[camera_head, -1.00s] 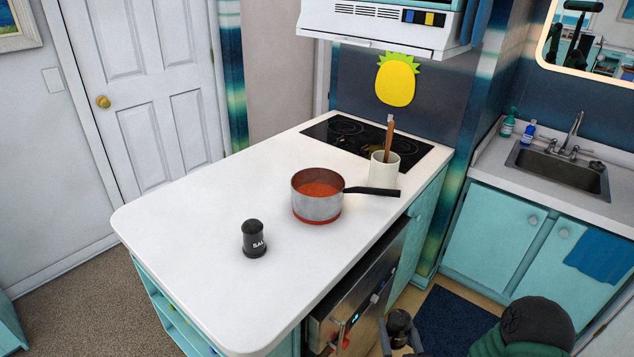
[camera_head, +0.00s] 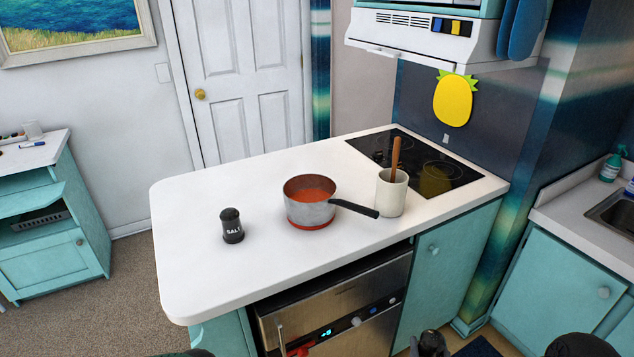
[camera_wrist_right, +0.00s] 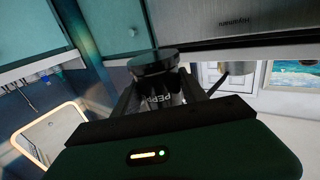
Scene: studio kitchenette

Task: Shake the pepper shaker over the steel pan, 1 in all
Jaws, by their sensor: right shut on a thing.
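The steel pan (camera_head: 309,214) stands on the white counter with red-orange contents, a red base band and its dark handle pointing right. My right gripper (camera_head: 430,352) is at the bottom edge of the head view, low in front of the oven and below the counter top. It is shut on the dark pepper shaker (camera_head: 432,341). The wrist view shows the shaker (camera_wrist_right: 160,88) between the fingers (camera_wrist_right: 165,98), with part of its "PEPPER" lettering visible. The shaker is well apart from the pan. My left gripper is not in view.
A black salt shaker (camera_head: 232,226) stands left of the pan. A white crock (camera_head: 391,194) with a wooden utensil (camera_head: 395,155) stands right of it, near the black cooktop (camera_head: 440,176). The counter's left part (camera_head: 185,255) is clear. A hood (camera_head: 425,35) hangs above.

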